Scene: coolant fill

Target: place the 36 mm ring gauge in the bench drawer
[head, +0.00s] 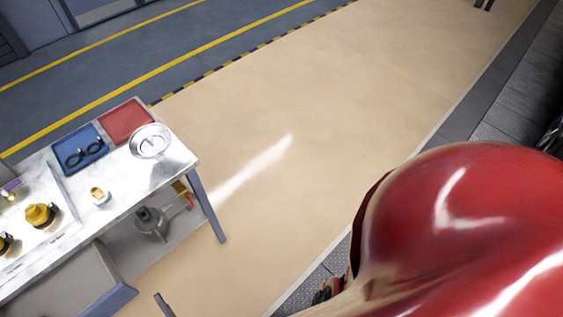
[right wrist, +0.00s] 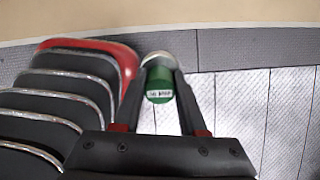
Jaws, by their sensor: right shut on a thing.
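My right gripper (right wrist: 158,75) shows in the right wrist view, shut on a short green cylindrical piece (right wrist: 159,88). The piece has a white label with dark print too small to read surely. It may be the 36 mm ring gauge. A silvery round part (right wrist: 157,57) shows at its far end; I cannot tell if it belongs to it. In the head view, what looks like the bench drawer (head: 112,301) juts out under the bench at the lower left, pulled out, its front edge blue-grey. The picture edge cuts it off. My left gripper is not in view.
The bench (head: 125,188) carries a blue tray (head: 83,139) with black items, a red tray (head: 126,117), a metal dish (head: 150,141) and brass-coloured parts. A large red glossy body (head: 470,220) fills the right. Open tan floor (head: 290,170) lies between.

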